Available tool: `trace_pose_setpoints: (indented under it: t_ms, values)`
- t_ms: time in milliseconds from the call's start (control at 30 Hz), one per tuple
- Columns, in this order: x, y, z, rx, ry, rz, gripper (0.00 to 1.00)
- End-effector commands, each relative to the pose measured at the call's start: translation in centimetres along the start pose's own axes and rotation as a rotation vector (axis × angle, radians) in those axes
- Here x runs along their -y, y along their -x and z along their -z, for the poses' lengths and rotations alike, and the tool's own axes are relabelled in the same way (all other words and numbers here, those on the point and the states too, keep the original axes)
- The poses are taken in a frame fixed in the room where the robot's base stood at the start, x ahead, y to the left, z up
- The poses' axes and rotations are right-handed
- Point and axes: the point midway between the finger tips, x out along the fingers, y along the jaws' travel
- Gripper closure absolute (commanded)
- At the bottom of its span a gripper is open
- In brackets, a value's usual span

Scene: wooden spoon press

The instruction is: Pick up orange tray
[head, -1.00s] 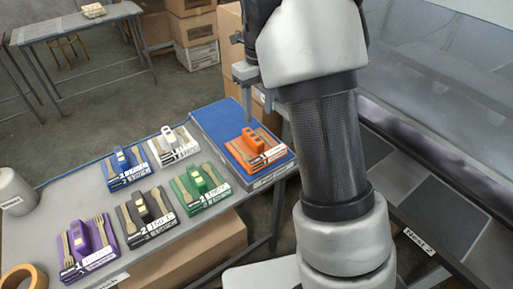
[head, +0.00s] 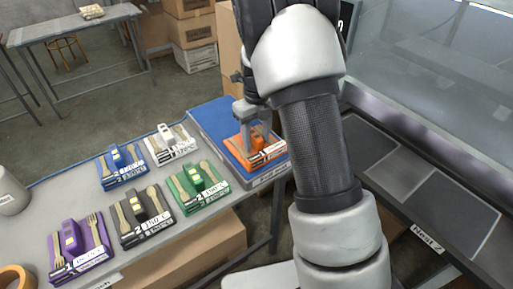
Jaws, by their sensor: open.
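The orange tray (head: 266,160) lies on the blue mat (head: 208,118) at the right end of the grey table. It has an orange raised block, a wooden piece of cutlery and a white label on its front edge. My gripper (head: 249,139) is over the tray with its fingers pointing down at the raised block. The jaws are open, and a finger hides part of the block and the tray's left side. I cannot tell whether the fingers touch the block. My arm hides the area just right of the tray.
Blue (head: 121,167), white (head: 171,144), green (head: 197,187), black (head: 142,216) and purple (head: 77,247) trays lie on the table left of the orange one. A machine with dark panels (head: 440,210) stands at right. A tape roll (head: 18,278) is at lower left.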

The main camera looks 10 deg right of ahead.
Motion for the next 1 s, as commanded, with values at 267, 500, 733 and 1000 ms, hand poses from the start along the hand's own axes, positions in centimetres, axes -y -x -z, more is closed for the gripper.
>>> trace_pose_setpoints:
  t_ms: [267,500,733,1000]
  values:
    - [0.0,0.0,0.0,0.001,0.001,0.001,0.68]
    - [0.0,0.1,0.0,0.001,0.001,0.001,1.00]
    - [0.0,0.2,-0.1,0.003,0.001,0.001,1.00]
    - [0.0,4.4,-0.2,0.008,0.002,0.003,1.00]
